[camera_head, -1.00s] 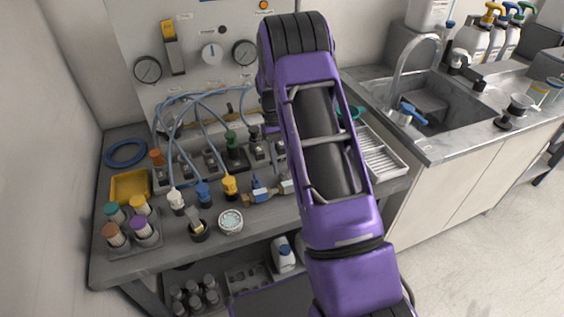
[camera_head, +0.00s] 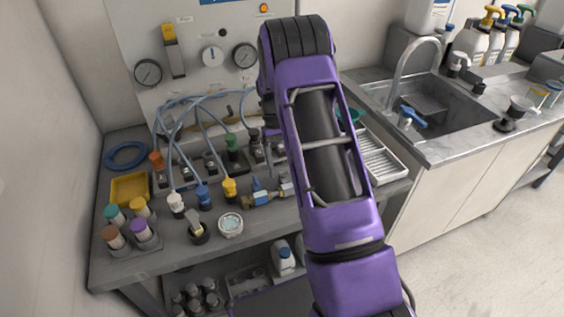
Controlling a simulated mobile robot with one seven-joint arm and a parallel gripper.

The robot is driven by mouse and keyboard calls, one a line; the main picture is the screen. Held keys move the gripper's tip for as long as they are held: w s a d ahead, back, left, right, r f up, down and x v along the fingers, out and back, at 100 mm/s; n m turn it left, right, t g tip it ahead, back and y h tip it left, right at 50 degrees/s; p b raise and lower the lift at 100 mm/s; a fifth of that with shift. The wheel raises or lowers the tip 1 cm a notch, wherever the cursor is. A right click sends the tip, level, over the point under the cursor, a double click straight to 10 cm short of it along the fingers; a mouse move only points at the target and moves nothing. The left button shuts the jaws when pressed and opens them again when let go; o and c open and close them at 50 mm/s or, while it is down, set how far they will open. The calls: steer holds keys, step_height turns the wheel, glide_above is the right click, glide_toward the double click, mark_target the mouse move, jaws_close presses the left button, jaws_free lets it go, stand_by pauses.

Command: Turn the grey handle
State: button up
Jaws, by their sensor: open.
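My purple arm reaches up across the middle of the view and bends away over the bench. My gripper is hidden behind the arm, so its fingers and anything between them do not show. I cannot pick out for certain which part is the grey handle; it may be behind my arm. Small grey-and-black valve blocks (camera_head: 211,162) stand in a row on the bench. A pale round selector knob (camera_head: 211,55) is on the upright panel (camera_head: 195,85), between two dial gauges.
The grey bench (camera_head: 160,262) holds blue hoses, a yellow tray (camera_head: 130,187), capped jars (camera_head: 115,237) and a blue-handled brass valve (camera_head: 262,196). A slotted metal tray (camera_head: 383,160) lies right of my arm. A sink (camera_head: 440,105) is further right. Open floor lies at lower right.

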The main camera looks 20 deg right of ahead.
steer(key=v, duration=1.7)
steer(key=shift+w+r, duration=0.15)
steer(key=shift+r, duration=0.05)
